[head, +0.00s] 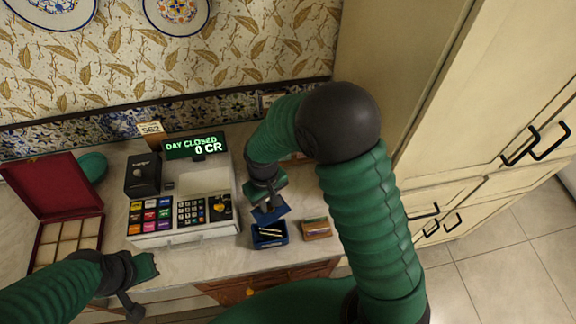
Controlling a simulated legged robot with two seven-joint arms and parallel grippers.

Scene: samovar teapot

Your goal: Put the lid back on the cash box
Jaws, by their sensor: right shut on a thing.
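The blue cash box (270,241) stands open-topped on the counter, right of the cash register, with small pale items inside. My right gripper (266,199) is above the box and shut on the blue lid (275,214). The lid looks tilted and hangs just over the far side of the box; I cannot tell if it touches the rim. My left gripper (146,268) is at the lower left, away from the box, near the counter's front edge; its jaws are not clear.
The cash register (180,228) with its lit display (197,147) stands left of the box. A small wooden tray (317,229) sits close on its right. A red case (45,190) stands open at far left. A black box (142,175) stands behind the keys.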

